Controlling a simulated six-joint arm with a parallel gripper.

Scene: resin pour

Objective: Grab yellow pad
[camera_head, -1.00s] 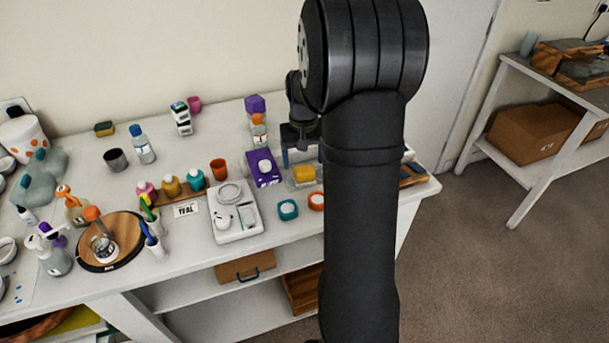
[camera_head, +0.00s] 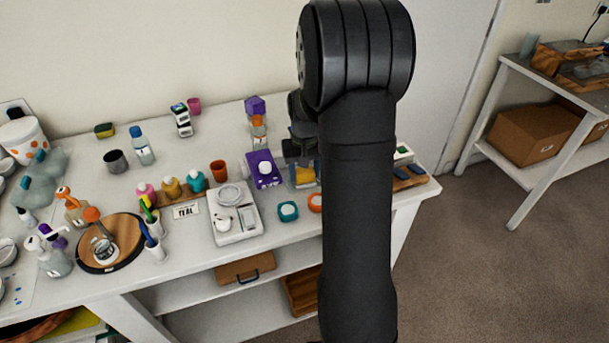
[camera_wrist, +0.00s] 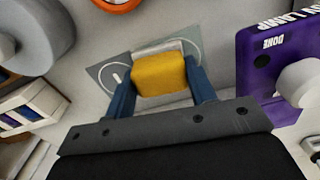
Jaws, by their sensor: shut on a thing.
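The yellow pad (camera_wrist: 159,75) is a soft-edged block, seen between the two blue fingers of my gripper (camera_wrist: 161,88) in the wrist view. The fingers are shut on its left and right sides. Under and behind it lies a grey plate (camera_wrist: 106,71) with white line marks. In the head view the yellow pad (camera_head: 304,176) shows just left of my forearm, below my gripper (camera_head: 303,164). My arm hides part of that area. I cannot tell whether the pad still touches the surface beneath it.
A purple box (camera_wrist: 290,50) marked "DONE" stands close to the right of my gripper in the wrist view. An orange ring (camera_head: 315,202) and a teal jar (camera_head: 288,211) sit near the table's front edge. A white scale (camera_head: 233,233) is to their left.

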